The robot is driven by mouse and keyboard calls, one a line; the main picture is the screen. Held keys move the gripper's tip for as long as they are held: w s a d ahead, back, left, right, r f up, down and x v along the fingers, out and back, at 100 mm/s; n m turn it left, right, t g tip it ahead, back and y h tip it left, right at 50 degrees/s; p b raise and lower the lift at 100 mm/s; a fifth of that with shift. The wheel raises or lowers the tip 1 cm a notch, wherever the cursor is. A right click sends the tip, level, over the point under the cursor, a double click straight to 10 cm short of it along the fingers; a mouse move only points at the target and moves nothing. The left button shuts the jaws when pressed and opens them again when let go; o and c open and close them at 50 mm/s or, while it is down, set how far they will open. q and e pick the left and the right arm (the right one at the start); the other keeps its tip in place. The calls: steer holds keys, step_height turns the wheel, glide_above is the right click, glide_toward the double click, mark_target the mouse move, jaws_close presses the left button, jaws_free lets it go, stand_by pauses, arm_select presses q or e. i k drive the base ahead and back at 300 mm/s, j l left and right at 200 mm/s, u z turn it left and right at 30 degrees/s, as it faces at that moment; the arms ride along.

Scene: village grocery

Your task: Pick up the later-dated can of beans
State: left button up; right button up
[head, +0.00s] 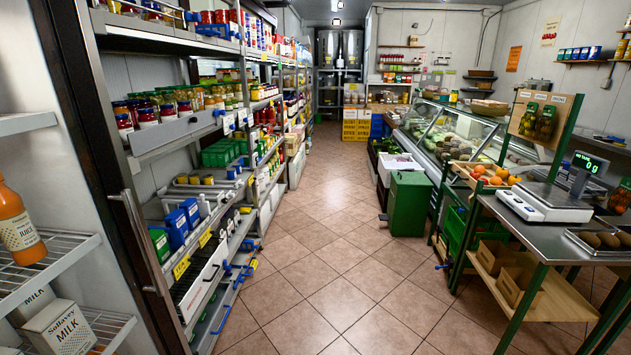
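No can can be made out as beans, and no date can be read from here. Small cans with yellow parts (195,180) stand on a middle level of the left shelving (180,132). Rows of red-labelled jars or cans (147,116) stand on the level above. More red and blue cans (215,17) are on the top level. Several blue and yellow cans (580,53) sit on a wall shelf at the upper right. Neither of my grippers shows in the head view.
A tiled aisle (320,225) runs clear down the middle. A fridge with orange juice (18,225) and milk cartons (58,330) is at the near left. A green bin (408,205), a glass display counter (455,130) and a scale table (590,245) line the right.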

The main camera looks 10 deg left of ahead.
mark_target(231, 172)
steer(key=i, duration=1.6)
steer(key=i+l+u, duration=0.1)
steer(key=i, duration=1.5)
steer(key=i+u, duration=0.35)
steer(key=i+l+u, duration=0.3)
steer(key=i, duration=0.15)
steer(key=i+l+u, duration=0.1)
steer(key=i+u, duration=0.2)
steer(key=u, duration=0.15)
steer(key=i+l+u, duration=0.2)
steer(key=u, duration=0.25)
steer(key=i+l+u, duration=0.6)
steer(key=l+u, duration=0.25)
